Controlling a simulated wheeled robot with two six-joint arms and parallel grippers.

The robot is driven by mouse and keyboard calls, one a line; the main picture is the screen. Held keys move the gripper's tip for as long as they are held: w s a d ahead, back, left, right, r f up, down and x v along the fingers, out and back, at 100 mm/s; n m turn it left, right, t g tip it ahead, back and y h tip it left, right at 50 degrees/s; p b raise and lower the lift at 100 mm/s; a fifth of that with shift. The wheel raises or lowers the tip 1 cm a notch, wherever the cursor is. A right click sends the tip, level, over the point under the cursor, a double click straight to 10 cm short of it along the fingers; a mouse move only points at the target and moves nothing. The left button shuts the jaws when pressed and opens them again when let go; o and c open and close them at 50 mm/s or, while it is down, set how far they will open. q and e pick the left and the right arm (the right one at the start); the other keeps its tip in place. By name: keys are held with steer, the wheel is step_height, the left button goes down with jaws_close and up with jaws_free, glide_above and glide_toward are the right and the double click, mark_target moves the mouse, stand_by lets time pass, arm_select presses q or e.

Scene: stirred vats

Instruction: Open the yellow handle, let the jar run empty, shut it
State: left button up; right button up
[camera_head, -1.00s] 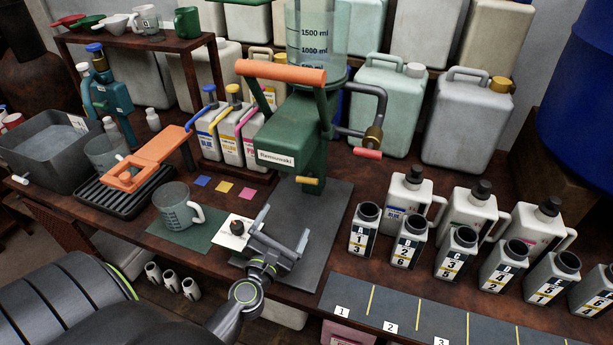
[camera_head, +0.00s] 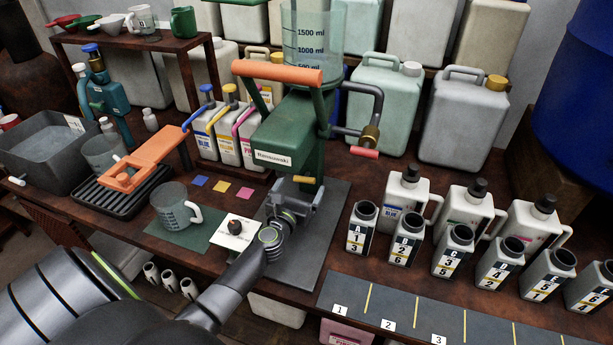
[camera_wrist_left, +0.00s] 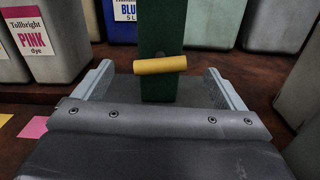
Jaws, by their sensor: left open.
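The yellow handle (camera_head: 305,180) is a short bar low on the front of the green stand (camera_head: 286,130). It also shows in the left wrist view (camera_wrist_left: 160,65), level, in front of the green post. The clear jar (camera_head: 311,40) with millilitre marks sits on top of the stand; its liquid level is hard to tell. My left gripper (camera_head: 294,198) is open just in front of the handle. In the left wrist view the handle lies between its two fingers (camera_wrist_left: 158,90), not visibly gripped. My right gripper is not in view.
An orange lever (camera_head: 278,72) and a red-tipped side crank (camera_head: 364,152) are on the stand. A grey measuring cup (camera_head: 175,205) stands on a green mat left of my gripper. A white card with a dark knob (camera_head: 235,229) lies nearby. Several grey bottles (camera_head: 407,238) stand to the right.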

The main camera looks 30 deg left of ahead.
mark_target(306, 174)
arm_select(q)
steer(key=b+x, duration=0.1)
steer(key=x, duration=0.4)
steer(key=shift+w, duration=0.35)
